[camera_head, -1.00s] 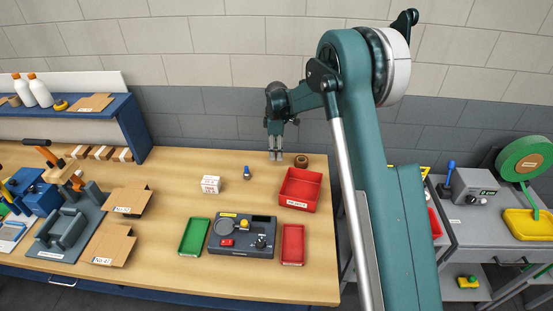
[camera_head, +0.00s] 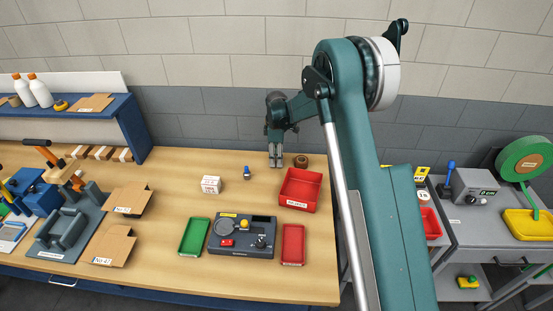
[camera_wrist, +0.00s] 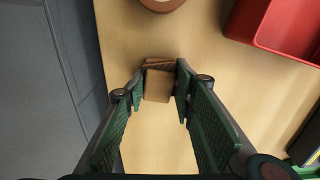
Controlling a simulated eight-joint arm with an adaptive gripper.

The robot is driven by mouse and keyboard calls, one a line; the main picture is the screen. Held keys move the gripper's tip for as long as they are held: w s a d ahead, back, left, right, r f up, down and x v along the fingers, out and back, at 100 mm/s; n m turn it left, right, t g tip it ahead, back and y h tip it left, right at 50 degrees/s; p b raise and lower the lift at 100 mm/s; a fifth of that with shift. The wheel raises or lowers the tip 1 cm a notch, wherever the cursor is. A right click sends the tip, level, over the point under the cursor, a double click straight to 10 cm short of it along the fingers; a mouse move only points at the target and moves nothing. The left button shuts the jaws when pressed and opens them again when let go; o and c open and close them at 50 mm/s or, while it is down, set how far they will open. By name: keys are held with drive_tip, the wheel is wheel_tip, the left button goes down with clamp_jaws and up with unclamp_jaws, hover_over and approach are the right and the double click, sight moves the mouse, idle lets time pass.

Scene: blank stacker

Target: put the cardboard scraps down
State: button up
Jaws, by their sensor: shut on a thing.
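My gripper (camera_head: 275,163) hangs low over the back edge of the wooden table (camera_head: 170,230), pointing down. In the wrist view my gripper (camera_wrist: 160,80) has its green-padded fingers closed on the small brown cardboard scraps (camera_wrist: 158,86), a stack of flat pieces between the tips. In the head view the scraps are too small to make out. I cannot tell whether they touch the table top.
A brown roll (camera_head: 300,161) stands just right of my gripper, with a red bin (camera_head: 300,190) nearer the front. A small blue item (camera_head: 247,173) and a white box (camera_head: 211,185) stand to the left. The grey wall is close behind.

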drive_tip(key=shift+f, duration=0.2)
drive_tip(key=o, duration=0.7)
drive_tip(key=shift+r, duration=0.25)
wheel_tip(320, 180, up, 12)
idle(0.4)
idle(0.5)
